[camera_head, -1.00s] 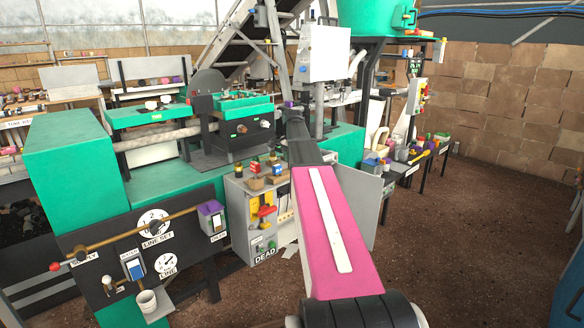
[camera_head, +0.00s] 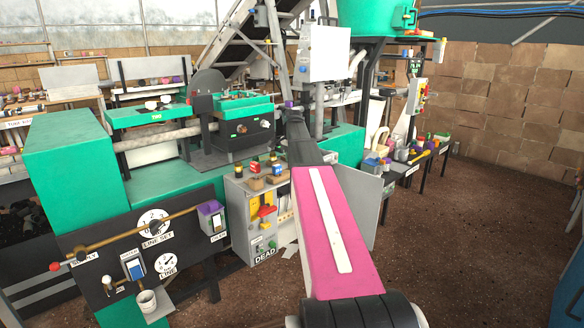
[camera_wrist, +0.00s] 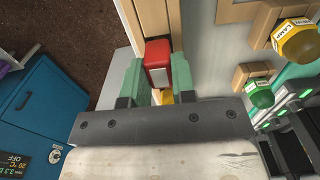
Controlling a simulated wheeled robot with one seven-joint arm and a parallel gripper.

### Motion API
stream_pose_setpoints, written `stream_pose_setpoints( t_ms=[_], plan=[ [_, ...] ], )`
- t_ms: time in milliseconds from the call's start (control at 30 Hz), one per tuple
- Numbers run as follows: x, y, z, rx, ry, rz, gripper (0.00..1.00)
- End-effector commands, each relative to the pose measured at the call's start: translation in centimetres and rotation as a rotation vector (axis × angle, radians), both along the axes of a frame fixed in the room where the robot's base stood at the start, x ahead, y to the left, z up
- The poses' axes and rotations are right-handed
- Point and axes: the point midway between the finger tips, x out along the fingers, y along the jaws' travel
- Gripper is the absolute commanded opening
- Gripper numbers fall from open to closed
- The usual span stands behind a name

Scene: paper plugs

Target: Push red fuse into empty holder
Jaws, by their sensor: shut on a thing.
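The red fuse (camera_wrist: 158,52), a block with a pale label, is between the green fingers of my gripper (camera_wrist: 158,74) in the wrist view. The fingers are shut on it. A tan holder (camera_wrist: 151,17) lies directly beyond the fuse; whether the two touch is not clear. A small yellow piece (camera_wrist: 166,97) shows at the near end of the fuse. In the head view, the grey fuse cabinet (camera_head: 237,205) stands left of my pink arm. My gripper cannot be made out there.
In the wrist view, a yellow round plug (camera_wrist: 300,43) and a green plug (camera_wrist: 259,96) sit on tan mounts at the right. A blue cabinet (camera_wrist: 40,115) is at the left. In the head view, several small plugs stand on top of the fuse cabinet.

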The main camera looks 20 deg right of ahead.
Motion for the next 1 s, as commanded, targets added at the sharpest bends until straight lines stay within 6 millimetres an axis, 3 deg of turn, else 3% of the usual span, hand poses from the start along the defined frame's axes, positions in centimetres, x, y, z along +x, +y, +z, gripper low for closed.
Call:
stream_pose_setpoints(
  t_ms=[1000],
  plan=[
    [0.0,0.0,4.3,0.000,0.000,0.000,0.00]
  ],
)
